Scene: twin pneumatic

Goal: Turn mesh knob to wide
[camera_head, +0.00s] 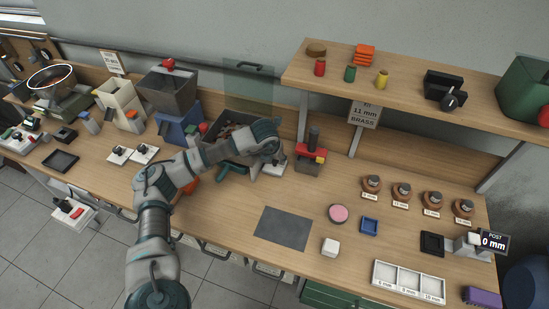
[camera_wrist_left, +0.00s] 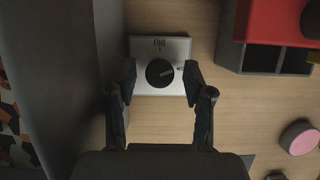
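The mesh knob (camera_wrist_left: 159,74) is a round black dial on a pale square plate (camera_wrist_left: 146,47) in the left wrist view. The plate reads "FINE" at its top edge; a mark at its right edge is too small to read. The knob's light pointer line points right and slightly up. My left gripper (camera_wrist_left: 160,76) is open, with one finger on each side of the knob and a gap on both sides. In the head view my left gripper (camera_head: 271,152) is above the pale plate (camera_head: 273,169), and the knob is hidden there. My right gripper is not in view.
A dark bin (camera_head: 240,118) stands just left of the plate, and a red-topped block (camera_head: 310,154) stands close to its right. A shelf (camera_head: 420,95) overhangs the back right.

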